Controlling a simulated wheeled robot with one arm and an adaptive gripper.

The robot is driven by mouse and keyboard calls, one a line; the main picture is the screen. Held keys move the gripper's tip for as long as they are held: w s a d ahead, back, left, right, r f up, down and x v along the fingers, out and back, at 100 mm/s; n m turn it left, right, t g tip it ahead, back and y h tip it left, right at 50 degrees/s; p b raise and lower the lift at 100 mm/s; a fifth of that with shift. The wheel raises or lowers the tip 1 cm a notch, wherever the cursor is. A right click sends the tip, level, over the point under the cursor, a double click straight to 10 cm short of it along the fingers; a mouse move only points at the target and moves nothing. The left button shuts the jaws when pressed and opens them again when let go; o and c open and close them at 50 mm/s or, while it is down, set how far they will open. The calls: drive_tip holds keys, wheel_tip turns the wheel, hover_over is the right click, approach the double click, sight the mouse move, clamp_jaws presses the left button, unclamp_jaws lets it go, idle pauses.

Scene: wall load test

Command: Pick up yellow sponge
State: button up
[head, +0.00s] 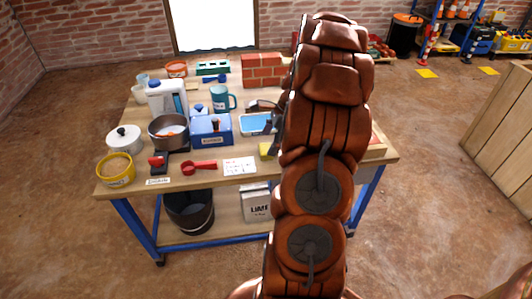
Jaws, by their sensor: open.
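A small yellow block that looks like the yellow sponge (265,149) lies near the front of the wooden workbench. Its right side is hidden behind my arm. My gripper (277,132) shows only as dark parts at the left edge of my arm, close above and behind the yellow block in the picture. It is open. Most of it is hidden by my arm, and I cannot tell whether it touches anything.
The workbench (210,172) is crowded: a blue box (211,129), a metal pot (167,132), a red tool (198,167), a white paper (239,165), a teal mug (222,100) and a blue-white tray (255,123). A brick block (262,71) stands behind. The floor in front is clear.

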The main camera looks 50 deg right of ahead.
sight(266, 148)
drive_tip(key=x, duration=0.3)
drive_tip(key=shift+f, duration=0.2)
drive_tip(key=shift+c, duration=0.2)
drive_tip(key=c, duration=1)
